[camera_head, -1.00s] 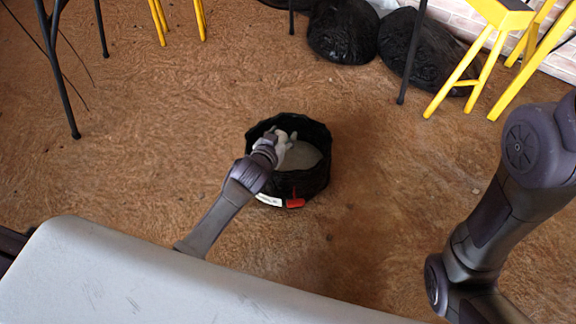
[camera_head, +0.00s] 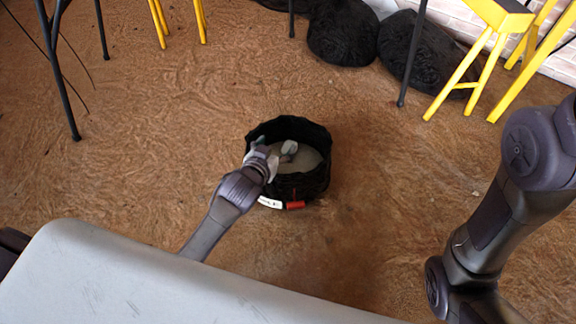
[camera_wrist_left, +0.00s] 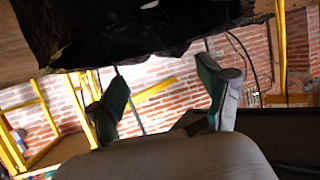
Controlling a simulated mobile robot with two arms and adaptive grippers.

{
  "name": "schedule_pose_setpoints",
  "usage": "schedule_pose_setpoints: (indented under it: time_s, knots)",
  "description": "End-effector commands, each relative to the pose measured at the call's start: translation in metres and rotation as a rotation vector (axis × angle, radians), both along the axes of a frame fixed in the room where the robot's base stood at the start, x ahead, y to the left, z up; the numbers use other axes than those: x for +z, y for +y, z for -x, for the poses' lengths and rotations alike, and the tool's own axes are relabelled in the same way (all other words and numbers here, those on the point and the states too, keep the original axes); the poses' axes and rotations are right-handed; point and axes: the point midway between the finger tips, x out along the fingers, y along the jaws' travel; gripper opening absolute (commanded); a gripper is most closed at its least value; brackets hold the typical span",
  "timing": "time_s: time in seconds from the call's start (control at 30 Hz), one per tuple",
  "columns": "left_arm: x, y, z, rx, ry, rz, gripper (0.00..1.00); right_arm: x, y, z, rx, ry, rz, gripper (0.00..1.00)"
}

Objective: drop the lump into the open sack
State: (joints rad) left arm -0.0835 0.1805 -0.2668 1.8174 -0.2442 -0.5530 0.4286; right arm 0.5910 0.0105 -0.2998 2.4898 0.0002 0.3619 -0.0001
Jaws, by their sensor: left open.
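The open sack (camera_head: 290,187) is a round black container standing upright on the floor, with a red and a white tag low on its front. A smooth grey mass, which looks like the lump (camera_head: 311,159), lies inside it. My left gripper (camera_head: 275,150) is open over the sack's near left rim. In the left wrist view its two green-padded fingers (camera_wrist_left: 165,98) are spread wide, with nothing clearly between them. A smooth pale dome low in that view hides the finger bases; I cannot tell what it is. My right gripper is out of view.
Black filled bags (camera_head: 343,32) lie by the brick wall at the back. A yellow stool (camera_head: 487,60) stands at the back right, and thin dark and yellow legs stand at the back left. The brown floor around the sack is clear.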

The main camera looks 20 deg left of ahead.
Motion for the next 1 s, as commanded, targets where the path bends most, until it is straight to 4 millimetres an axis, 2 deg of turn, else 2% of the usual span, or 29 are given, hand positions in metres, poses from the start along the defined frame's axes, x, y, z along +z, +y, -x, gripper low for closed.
schedule_pose_setpoints:
  time_s: [0.03, 0.2, 0.4, 0.9, 1.0]
  knots:
    - [0.004, 0.001, 0.012, 0.000, 0.001, 0.001, 0.79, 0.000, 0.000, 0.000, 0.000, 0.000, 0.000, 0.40]
    - [0.017, 0.004, 0.042, 0.001, 0.001, 0.000, 0.79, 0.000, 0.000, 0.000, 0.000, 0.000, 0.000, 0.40]
    - [0.025, 0.005, 0.061, 0.001, 0.001, 0.000, 0.79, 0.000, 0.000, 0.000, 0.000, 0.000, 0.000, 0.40]
    - [0.027, 0.006, 0.064, 0.001, -0.001, 0.000, 0.79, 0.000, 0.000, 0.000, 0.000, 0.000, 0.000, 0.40]
    - [0.036, 0.003, 0.063, -0.009, -0.020, 0.005, 0.79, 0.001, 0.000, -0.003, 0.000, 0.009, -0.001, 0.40]
